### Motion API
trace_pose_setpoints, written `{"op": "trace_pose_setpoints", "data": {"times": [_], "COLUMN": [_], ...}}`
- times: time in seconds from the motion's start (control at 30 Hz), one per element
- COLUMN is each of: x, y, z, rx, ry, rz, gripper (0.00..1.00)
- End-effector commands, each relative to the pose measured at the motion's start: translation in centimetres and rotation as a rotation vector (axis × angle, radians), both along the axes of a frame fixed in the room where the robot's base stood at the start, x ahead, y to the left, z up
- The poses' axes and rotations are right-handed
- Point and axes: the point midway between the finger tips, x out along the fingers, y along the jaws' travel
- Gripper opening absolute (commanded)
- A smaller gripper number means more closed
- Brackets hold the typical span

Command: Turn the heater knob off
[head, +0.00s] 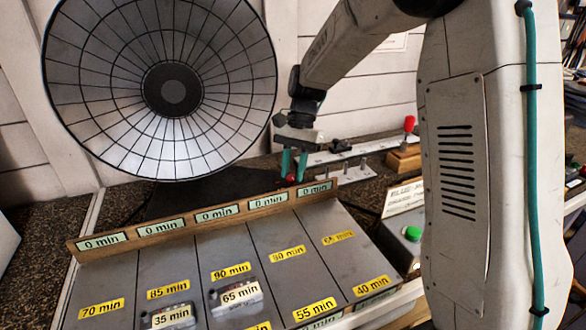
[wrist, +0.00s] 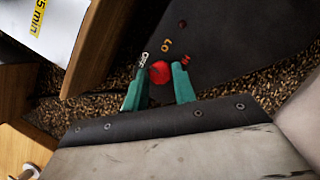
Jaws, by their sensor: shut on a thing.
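The heater knob is a small red knob (wrist: 160,72) on a dark panel (wrist: 205,30) with a yellow "LO" mark beside it. In the head view the knob (head: 291,178) shows low between my fingertips, behind the row of "0 min" labels. My gripper (head: 293,165) points down over it with teal fingers. In the wrist view my gripper (wrist: 158,82) has a finger on each side of the knob and is shut on it. The large round dish heater (head: 160,85) stands behind to the left. The knob's pointer and its full dial are not clear.
A grey tray (head: 70,318) with lanes labelled in minutes lies in front, with a wooden-edged rail (head: 85,252) at its back. A green button box (head: 412,234) stands right. A bench fixture (head: 350,152) with a red-tipped lever (head: 409,124) sits behind my gripper.

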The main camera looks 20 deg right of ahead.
Motion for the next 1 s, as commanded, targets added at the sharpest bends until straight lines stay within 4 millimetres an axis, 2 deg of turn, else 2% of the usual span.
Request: {"op": "trace_pose_setpoints", "data": {"times": [0.63,0.67,0.7,1.0], "x": [0.13,0.13,0.12,0.11], "y": [0.04,0.04,0.04,0.01], "z": [0.07,0.07,0.08,0.11], "rx": [-0.001,-0.001,-0.001,0.0], "ry": [-0.004,-0.004,-0.004,-0.003], "rz": [0.05,0.05,0.05,0.049], "gripper": [0.04,0.35,0.46,0.48]}}
